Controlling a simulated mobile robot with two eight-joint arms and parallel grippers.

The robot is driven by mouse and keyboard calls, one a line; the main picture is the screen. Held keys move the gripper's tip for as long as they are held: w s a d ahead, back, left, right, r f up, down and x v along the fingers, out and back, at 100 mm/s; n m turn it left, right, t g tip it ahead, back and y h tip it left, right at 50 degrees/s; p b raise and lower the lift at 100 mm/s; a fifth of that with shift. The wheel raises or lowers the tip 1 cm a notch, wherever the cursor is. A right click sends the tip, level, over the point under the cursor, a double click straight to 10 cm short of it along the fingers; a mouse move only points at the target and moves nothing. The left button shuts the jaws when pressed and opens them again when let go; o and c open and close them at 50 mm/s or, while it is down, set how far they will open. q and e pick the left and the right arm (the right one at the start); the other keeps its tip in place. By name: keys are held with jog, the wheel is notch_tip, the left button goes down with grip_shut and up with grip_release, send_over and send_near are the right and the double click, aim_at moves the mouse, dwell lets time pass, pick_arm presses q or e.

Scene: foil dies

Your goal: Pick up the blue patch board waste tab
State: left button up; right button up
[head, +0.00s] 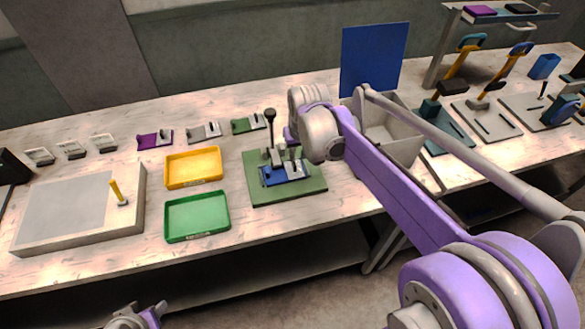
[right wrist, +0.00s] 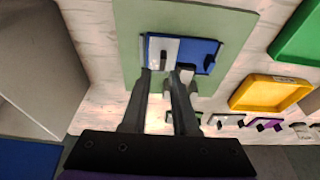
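The blue patch board (head: 270,178) lies on a green base plate (head: 312,187) at the table's middle. In the right wrist view the blue board (right wrist: 200,47) carries a pale block (right wrist: 163,50) and a small dark upright tab (right wrist: 209,63). I cannot tell for sure which piece is the waste tab. My right gripper (right wrist: 162,75) points at the board's near edge, its two fingers apart with nothing seen between them. Its fingertips hide part of that edge. Of my left arm only a piece shows at the bottom left of the head view; its gripper is out of view.
A yellow tray (head: 194,182) and a green tray (head: 168,230) stand left of the base plate. Purple, grey and green boards (head: 249,123) lie behind. A grey bin (head: 405,150) and an upright blue panel (head: 374,58) are at the right. A grey block with a yellow-handled tool (head: 118,192) stands left.

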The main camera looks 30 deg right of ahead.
aim_at(294, 164)
jog(key=x, duration=0.5)
jog(key=shift+w+a+f, duration=0.2)
jog(key=shift+w+f, duration=0.1)
jog(key=shift+f, duration=0.05)
jog(key=shift+s, duration=0.1)
grip_shut()
